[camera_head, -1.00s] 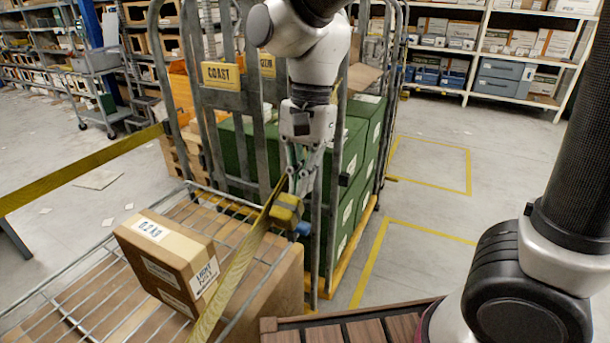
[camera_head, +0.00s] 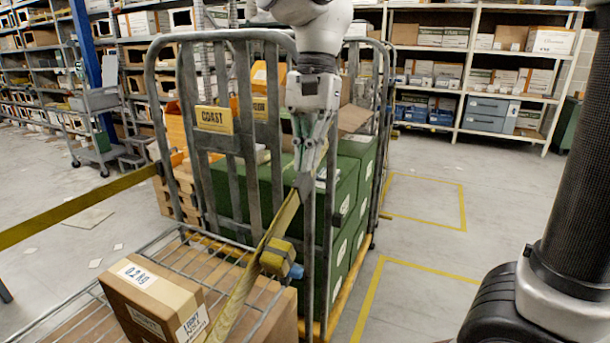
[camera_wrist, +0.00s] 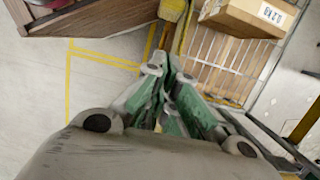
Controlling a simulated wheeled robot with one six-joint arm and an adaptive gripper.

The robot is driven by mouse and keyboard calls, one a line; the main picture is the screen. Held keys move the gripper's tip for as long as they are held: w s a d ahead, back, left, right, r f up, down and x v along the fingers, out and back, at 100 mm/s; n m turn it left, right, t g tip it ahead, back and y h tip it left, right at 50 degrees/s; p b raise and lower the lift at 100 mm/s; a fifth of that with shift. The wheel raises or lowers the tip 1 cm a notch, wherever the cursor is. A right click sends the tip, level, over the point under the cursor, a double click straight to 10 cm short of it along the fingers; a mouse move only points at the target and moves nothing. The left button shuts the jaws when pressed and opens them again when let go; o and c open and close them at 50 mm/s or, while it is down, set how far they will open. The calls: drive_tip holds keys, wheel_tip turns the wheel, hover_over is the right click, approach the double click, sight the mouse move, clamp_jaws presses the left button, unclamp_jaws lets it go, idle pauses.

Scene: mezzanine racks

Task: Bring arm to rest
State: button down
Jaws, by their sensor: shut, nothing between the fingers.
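My gripper (camera_head: 306,168) points down in front of the cage trolley bars in the head view, with its fingers together and nothing between them. In the wrist view my gripper (camera_wrist: 165,70) shows its green-padded fingers closed at the tips. The upper part of my arm (camera_head: 322,30) rises out of the top of the head view. A yellow strap (camera_head: 245,285) with a yellow and blue buckle (camera_head: 280,258) hangs just below the fingers. Whether the fingers touch the strap I cannot tell.
The cage trolley (camera_head: 183,110) holds green boxes (camera_head: 345,195). A small carton (camera_head: 150,298) sits on the wire shelf at lower left; this carton (camera_wrist: 248,16) also shows in the wrist view. Racks (camera_head: 475,60) line the back. The floor (camera_head: 425,250) at right is clear.

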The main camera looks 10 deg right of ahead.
idle(0.3)
drive_tip(key=s+d+f+n+t, duration=0.1)
drive_tip(key=s+d+n+t, duration=0.1)
drive_tip(key=d, duration=0.7)
drive_tip(key=s+d+f+n+t+h, duration=0.1)
drive_tip(key=s+d, duration=0.3)
drive_tip(key=d, duration=0.5)
drive_tip(key=s+d+f+n+t, duration=0.2)
drive_tip(key=s+d+n+t, duration=0.1)
drive_tip(key=d, duration=0.7)
drive_tip(key=shift+s+n+t, duration=0.3)
drive_tip(key=shift+s, duration=0.3)
